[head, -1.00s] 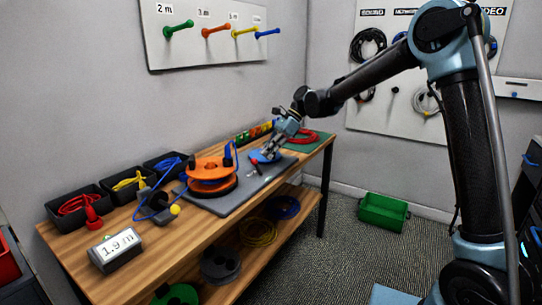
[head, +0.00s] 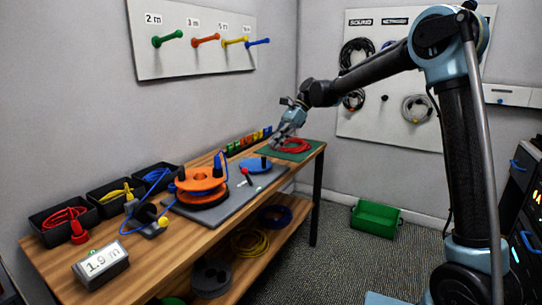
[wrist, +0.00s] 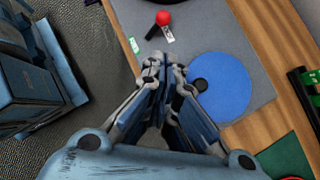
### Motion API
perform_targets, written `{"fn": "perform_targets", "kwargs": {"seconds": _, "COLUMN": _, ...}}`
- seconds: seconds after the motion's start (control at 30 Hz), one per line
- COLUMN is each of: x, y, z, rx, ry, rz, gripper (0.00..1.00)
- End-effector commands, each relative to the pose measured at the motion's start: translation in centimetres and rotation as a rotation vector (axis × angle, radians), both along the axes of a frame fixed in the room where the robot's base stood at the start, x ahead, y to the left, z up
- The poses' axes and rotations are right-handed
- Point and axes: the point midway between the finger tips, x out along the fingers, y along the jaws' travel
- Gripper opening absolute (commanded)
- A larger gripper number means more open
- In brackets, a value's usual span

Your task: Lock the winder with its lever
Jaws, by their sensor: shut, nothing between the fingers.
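The blue disc (head: 250,166) of the winder lies on the grey plate, with a dark upright peg on it. The red-knobbed lever (head: 245,171) is just in front of it. The wrist view shows the lever's red knob (wrist: 163,18) at the top and the blue disc (wrist: 222,85) right of my fingers. I cannot tell whether the lever is locked. My gripper (head: 277,145) is shut and empty, above and beyond the disc; in the wrist view its fingers (wrist: 165,68) partly cover the plate and disc edge.
An orange reel (head: 201,182) with blue cable stands on the grey plate (head: 232,207). Black bins of cable and a 1.9 m display (head: 101,264) are on the left. A red coil (head: 292,146) lies on a green mat at the far end.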

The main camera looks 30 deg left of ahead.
Motion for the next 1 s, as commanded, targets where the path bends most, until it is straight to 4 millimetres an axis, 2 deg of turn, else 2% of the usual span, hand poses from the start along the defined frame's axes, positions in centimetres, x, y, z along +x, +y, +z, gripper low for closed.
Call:
{"fn": "perform_targets", "kwargs": {"seconds": 0.1, "x": 1.0, "y": -0.3, "z": 1.4, "rx": 0.0, "ry": 0.0, "rz": 0.0, "gripper": 0.0}}
{"fn": "perform_targets", "kwargs": {"seconds": 0.3, "x": 1.7, "y": -0.6, "z": 2.6, "rx": -0.001, "ry": 0.001, "rz": 0.002, "gripper": 0.0}}
{"fn": "perform_targets", "kwargs": {"seconds": 0.87, "x": 1.8, "y": -0.6, "z": 2.8, "rx": -0.001, "ry": 0.0, "rz": 0.003, "gripper": 0.0}}
{"fn": "perform_targets", "kwargs": {"seconds": 1.0, "x": 2.1, "y": -2.0, "z": 3.1, "rx": 0.008, "ry": -0.022, "rz": 0.005, "gripper": 0.0}}
